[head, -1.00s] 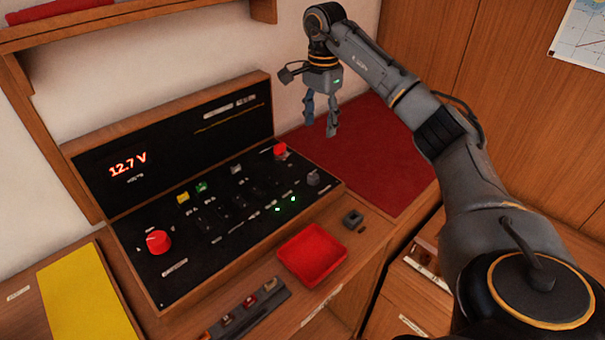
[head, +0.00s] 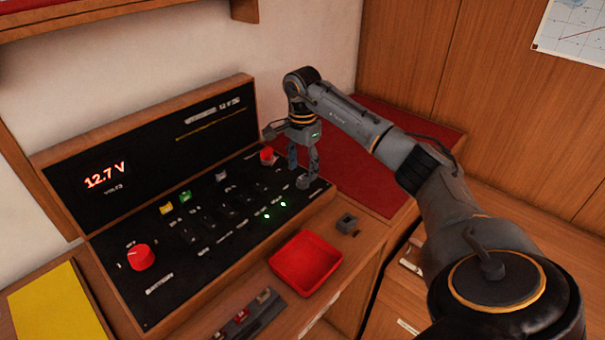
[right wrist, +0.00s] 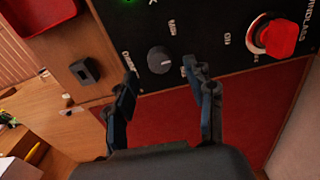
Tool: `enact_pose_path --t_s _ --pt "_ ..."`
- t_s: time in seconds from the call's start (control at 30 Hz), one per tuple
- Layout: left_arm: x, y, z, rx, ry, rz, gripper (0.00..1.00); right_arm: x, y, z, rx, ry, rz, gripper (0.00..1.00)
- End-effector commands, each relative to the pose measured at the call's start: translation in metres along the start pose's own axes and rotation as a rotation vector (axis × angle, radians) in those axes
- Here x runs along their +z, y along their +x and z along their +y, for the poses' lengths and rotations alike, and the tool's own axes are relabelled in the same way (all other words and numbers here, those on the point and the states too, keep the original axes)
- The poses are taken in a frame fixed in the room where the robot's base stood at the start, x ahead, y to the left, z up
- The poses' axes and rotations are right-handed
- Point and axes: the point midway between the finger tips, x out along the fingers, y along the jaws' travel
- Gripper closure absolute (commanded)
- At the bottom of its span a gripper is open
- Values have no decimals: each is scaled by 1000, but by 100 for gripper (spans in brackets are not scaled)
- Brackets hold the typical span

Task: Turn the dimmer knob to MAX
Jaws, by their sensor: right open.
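The dimmer knob (head: 304,182) is a small round grey knob at the right end of the black panel in the head view. In the right wrist view the knob (right wrist: 160,60) lies between and just beyond the fingertips, next to lettering reading "Dimmer" and "Min"; its pointer is too small to read surely. My right gripper (head: 303,168) points down over the knob, fingers apart and empty. In the right wrist view the open gripper (right wrist: 160,75) has one finger on each side of the knob; I cannot tell whether they touch it. My left gripper is not in view.
A red knob (head: 267,154) sits close behind the gripper, labelled windlass in the wrist view. Another red knob (head: 141,257) is at the panel's left. A red tray (head: 306,263) and a small grey block (head: 347,222) lie in front. The red mat (head: 375,165) is bare.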

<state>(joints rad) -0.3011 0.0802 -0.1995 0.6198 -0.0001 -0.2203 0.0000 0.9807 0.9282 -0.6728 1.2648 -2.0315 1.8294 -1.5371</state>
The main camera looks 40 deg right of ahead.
Motion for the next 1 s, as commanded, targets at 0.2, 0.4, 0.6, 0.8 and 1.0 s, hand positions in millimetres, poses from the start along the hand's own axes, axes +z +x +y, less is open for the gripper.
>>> enact_pose_path --t_s 0.2,0.4,0.6,0.8,1.0 --pt "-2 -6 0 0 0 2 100 0 27 0 1 0 0 46" --pt "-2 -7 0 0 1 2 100 0 35 0 -1 0 1 46" --pt "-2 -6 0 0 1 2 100 0 35 0 -1 0 1 46" --pt "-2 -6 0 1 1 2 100 0 35 0 -1 0 1 87" --pt "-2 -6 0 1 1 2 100 0 35 0 0 3 1 100"
